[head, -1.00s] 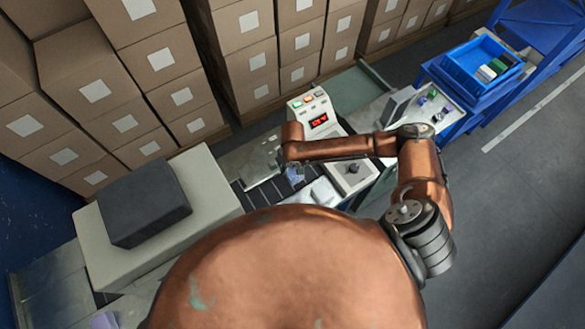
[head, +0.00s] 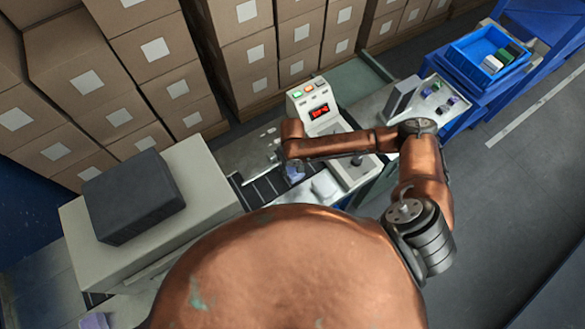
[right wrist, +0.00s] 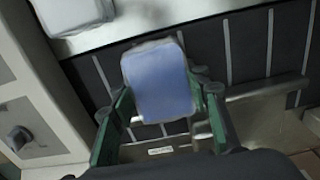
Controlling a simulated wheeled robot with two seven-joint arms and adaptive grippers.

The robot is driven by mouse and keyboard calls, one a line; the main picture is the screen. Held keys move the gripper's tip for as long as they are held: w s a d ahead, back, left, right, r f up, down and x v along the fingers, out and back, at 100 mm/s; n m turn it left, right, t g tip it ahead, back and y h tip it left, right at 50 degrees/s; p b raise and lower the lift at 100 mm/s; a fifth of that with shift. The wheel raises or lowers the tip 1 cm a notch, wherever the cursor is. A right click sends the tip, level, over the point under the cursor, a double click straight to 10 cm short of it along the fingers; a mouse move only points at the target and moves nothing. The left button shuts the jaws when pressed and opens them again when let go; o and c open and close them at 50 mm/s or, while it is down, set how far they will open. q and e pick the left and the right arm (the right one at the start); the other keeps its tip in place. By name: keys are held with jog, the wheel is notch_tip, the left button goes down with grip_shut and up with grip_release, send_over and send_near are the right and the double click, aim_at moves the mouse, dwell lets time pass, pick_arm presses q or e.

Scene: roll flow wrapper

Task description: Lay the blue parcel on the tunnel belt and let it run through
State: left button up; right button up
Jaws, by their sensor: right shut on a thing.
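The blue parcel (right wrist: 160,82) is between the green fingers of my right gripper (right wrist: 162,100) in the right wrist view. The gripper is shut on it, over the dark belt (right wrist: 245,48) with pale cross bars. I cannot tell whether the parcel touches the belt. In the head view, part of the blue parcel (head: 294,173) shows below my right gripper (head: 291,166), over the dark tunnel belt (head: 264,188). The belt runs left toward the pale tunnel housing (head: 205,178) with a dark block on top. My left gripper is not in view.
A blue bin (head: 466,63) with several small items is at the upper right. Stacked cartons (head: 155,65) line the back. A lilac item (head: 94,321) lies at the lower left edge.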

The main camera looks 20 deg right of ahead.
aim_at(293, 168)
dwell(0.3)
jog(key=o, duration=1.4)
notch_tip(293, 168, up, 12)
